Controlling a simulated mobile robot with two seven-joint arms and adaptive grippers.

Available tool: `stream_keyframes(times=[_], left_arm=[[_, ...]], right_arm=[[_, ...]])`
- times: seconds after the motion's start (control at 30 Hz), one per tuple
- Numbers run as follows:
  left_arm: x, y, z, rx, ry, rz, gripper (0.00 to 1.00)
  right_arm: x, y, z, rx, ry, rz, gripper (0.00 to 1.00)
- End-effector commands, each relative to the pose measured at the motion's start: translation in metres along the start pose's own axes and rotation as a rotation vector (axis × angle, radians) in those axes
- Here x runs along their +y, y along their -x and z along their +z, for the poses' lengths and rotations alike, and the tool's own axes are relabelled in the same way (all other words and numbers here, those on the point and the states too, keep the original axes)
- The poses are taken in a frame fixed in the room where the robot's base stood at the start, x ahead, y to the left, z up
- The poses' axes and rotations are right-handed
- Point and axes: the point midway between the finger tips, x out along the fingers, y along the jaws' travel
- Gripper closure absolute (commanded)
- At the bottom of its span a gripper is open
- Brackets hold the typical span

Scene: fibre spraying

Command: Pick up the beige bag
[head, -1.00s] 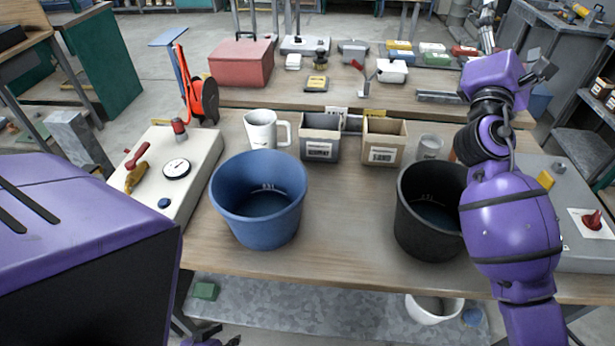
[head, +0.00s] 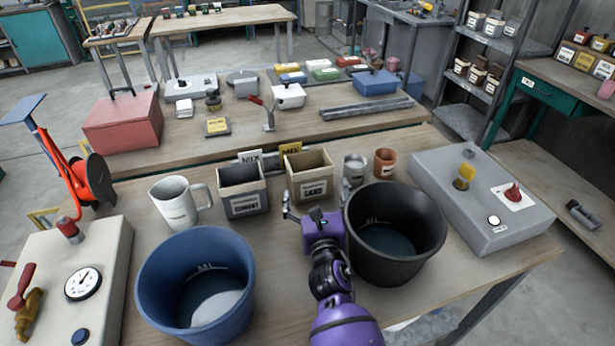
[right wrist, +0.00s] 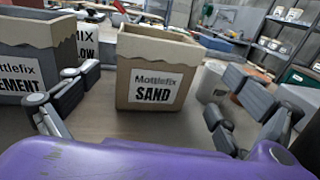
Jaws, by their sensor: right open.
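The beige bag (head: 308,180) is an open-topped, box-shaped bag labelled SAND. It stands upright on the bench, behind and between the blue and black buckets. In the right wrist view the beige bag (right wrist: 155,75) is straight ahead. My right gripper (head: 304,210) is just in front of the bag, low over the bench. In the right wrist view its fingers (right wrist: 160,92) are spread wide, one to each side of the bag, with nothing between them. The bag looks still ahead of the fingertips. My left gripper is out of view.
A grey cement bag (head: 243,192) stands close left of the beige bag. A metal cup (head: 354,172) is close on its right. The black bucket (head: 395,235) is beside my right wrist. The blue bucket (head: 195,285) is further left.

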Motion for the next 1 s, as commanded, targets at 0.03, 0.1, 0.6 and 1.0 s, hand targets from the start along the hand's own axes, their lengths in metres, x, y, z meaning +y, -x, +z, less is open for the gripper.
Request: stream_keyframes(times=[0.03, 0.1, 0.6, 1.0], left_arm=[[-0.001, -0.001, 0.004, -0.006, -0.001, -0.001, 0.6], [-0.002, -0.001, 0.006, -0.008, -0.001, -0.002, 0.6], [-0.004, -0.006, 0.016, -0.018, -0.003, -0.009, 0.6], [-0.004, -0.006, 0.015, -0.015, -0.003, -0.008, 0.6]], right_arm=[[0.001, -0.007, -0.002, 0.002, -0.002, 0.001, 0.0], [0.001, -0.014, -0.002, 0.002, -0.002, 0.001, 0.0], [0.003, -0.069, 0.005, 0.003, -0.004, 0.001, 0.0], [0.002, -0.069, 0.007, 0.001, -0.004, 0.001, 0.26]])
